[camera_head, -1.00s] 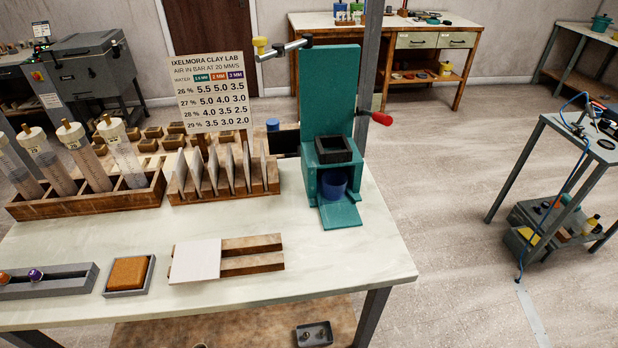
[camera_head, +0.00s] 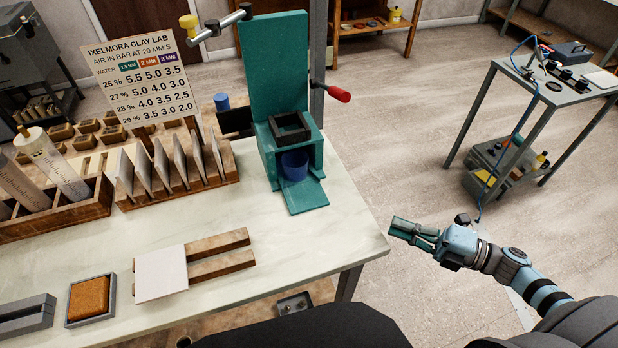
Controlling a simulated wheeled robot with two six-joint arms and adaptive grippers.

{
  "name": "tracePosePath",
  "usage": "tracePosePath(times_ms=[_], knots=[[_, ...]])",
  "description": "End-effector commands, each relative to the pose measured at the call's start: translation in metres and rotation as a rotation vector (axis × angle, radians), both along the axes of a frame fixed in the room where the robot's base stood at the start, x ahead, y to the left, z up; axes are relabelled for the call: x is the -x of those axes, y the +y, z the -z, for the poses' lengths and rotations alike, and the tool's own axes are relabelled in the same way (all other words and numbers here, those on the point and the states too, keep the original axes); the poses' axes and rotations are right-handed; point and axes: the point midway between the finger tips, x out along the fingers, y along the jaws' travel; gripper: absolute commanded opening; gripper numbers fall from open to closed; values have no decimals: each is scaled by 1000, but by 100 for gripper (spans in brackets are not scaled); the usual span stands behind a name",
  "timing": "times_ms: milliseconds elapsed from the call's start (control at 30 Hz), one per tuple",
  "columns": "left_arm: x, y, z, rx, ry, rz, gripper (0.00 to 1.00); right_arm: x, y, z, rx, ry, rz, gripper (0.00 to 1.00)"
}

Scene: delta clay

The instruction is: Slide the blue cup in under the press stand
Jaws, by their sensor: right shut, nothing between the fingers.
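The blue cup (camera_head: 294,165) stands upright inside the lower opening of the teal press stand (camera_head: 279,80), at the inner end of its sloping front plate (camera_head: 304,195). The stand's upper block and its dark square frame (camera_head: 290,127) sit above the cup. The cup's lower part is partly hidden by the stand's sides. My right gripper (camera_head: 402,229) is shut and empty, off the table's right edge, to the right of and apart from the stand and cup. My left gripper is out of view.
A red-knobbed lever (camera_head: 338,94) sticks out right of the stand. A wooden rack of thin plates (camera_head: 173,165) stands to its left, with a sign (camera_head: 142,78) behind. The tabletop (camera_head: 330,245) in front of the stand is clear. A grey cart (camera_head: 552,90) stands far right.

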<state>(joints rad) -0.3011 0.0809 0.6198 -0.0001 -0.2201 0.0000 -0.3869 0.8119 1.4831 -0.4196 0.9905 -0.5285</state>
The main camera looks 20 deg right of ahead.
Motion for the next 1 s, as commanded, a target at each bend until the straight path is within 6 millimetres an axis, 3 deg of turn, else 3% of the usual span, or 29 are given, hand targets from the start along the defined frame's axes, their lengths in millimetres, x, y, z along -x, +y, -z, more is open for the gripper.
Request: tracePosePath(times_ms=[167, 1000], knots=[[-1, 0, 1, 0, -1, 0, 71, -10, 18, -4, 4, -19, -23, 0], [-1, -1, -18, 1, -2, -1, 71, -129, 157, -5, -2, -13, -17, 0]])
